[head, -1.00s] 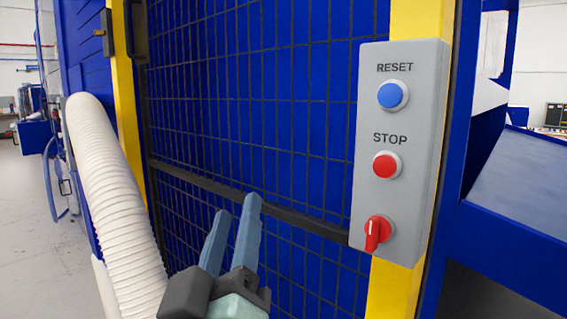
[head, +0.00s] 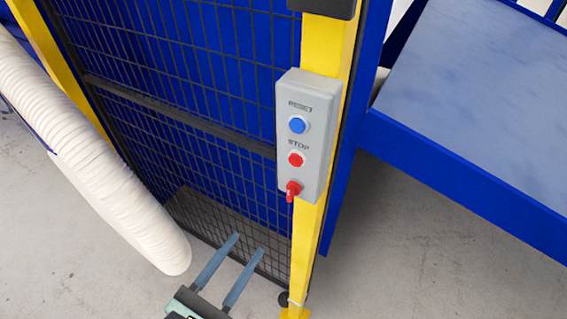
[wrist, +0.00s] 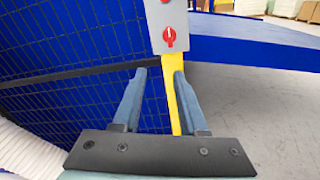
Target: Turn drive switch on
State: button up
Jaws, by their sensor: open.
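The drive switch (head: 293,188) is a red rotary knob at the bottom of a grey control box (head: 318,130) on a yellow post. In the wrist view the knob (wrist: 169,37) shows a white mark pointing about upright. Above it sit a red STOP button (head: 296,160) and a blue RESET button (head: 298,125). My gripper (head: 235,255) is open and empty, below and left of the box in the head view. In the wrist view its two fingers (wrist: 155,85) stand apart with the yellow post showing between them, and the knob lies beyond the fingertips, untouched.
A blue mesh fence (head: 190,70) stands left of the yellow post (head: 305,240). A thick white ribbed hose (head: 100,170) hangs at the left. A blue-framed table (head: 470,90) juts out at the right. Grey floor is open at the lower right.

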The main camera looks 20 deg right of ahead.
aim_at(289, 195)
jog(key=w+d+p, duration=0.1)
jog(key=d+p, duration=0.1)
jog(key=d, duration=0.1)
jog(key=w+d+r+n+p, duration=0.1)
jog(key=w+d+p, duration=0.1)
jog(key=d, duration=0.1)
jog(key=w+d+r+n+p, duration=0.1)
jog(key=d+p, duration=0.1)
jog(key=shift+w+d+r+h, duration=0.15)
jog(key=shift+w+d+h, duration=0.2)
jog(key=shift+d+h, duration=0.05)
jog(key=shift+w+d, duration=0.3)
jog(key=shift+d, duration=0.1)
grip_shut()
